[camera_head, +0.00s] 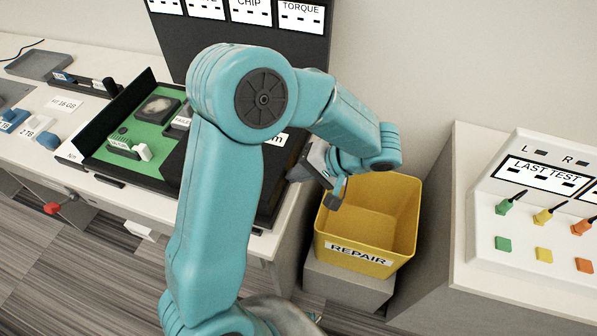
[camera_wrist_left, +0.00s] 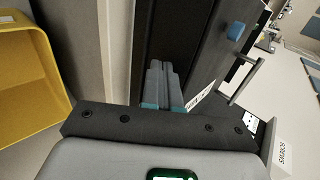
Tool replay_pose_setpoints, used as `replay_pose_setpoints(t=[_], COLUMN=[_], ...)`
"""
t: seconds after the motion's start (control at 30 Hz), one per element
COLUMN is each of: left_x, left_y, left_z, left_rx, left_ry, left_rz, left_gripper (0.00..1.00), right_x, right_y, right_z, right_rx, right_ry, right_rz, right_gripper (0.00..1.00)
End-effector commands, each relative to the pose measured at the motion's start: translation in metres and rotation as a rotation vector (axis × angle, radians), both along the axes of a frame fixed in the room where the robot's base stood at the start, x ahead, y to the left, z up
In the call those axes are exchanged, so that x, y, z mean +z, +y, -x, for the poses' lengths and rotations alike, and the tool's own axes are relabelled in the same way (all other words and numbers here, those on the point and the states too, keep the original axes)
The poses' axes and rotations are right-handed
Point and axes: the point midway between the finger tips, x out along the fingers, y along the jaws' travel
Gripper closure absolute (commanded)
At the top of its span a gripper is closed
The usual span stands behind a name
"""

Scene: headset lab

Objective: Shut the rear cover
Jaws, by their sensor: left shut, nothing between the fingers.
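A black case (camera_head: 103,176) with a green board (camera_head: 148,124) inside lies on the white bench, partly behind my left arm. A dark edge (camera_head: 276,205) of equipment shows to the right of my arm. My left gripper (camera_head: 338,192) is at the bench's right end, over the near left part of the yellow bin. In the left wrist view its fingers (camera_wrist_left: 163,88) are shut and empty in front of a dark panel (camera_wrist_left: 205,42) with a blue tab (camera_wrist_left: 235,30). I cannot tell whether they touch it, or which part is the rear cover. My right gripper is out of view.
The yellow REPAIR bin (camera_head: 345,222) stands on a grey block beside the bench. A white test console (camera_head: 520,265) with colored plugs is at the right. A dark labeled board (camera_head: 240,45) rises behind the bench. Small parts and a grey tray (camera_head: 40,64) lie at the left.

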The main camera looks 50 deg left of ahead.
Motion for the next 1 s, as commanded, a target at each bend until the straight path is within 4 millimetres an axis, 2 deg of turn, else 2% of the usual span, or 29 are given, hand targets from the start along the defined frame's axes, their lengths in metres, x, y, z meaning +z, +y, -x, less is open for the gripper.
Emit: replay_pose_setpoints(t=[0.17, 0.27, 0.7, 1.0], left_x=[-0.003, -0.004, -0.005, -0.002], left_y=[0.018, 0.037, 0.158, 0.216], left_z=[0.010, 0.021, 0.089, 0.120], left_rx=[0.004, 0.006, 0.010, 0.005], left_ry=[-0.002, -0.003, -0.002, -0.001], left_rz=[0.000, 0.000, -0.005, -0.003], left_gripper=[1.00, 1.00, 1.00, 1.00], right_x=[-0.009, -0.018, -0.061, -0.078], right_y=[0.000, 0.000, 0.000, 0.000], right_z=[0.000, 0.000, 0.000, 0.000], right_rx=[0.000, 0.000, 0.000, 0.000], right_ry=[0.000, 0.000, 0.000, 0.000], right_rz=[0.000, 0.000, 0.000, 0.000], right_gripper=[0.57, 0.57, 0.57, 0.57])
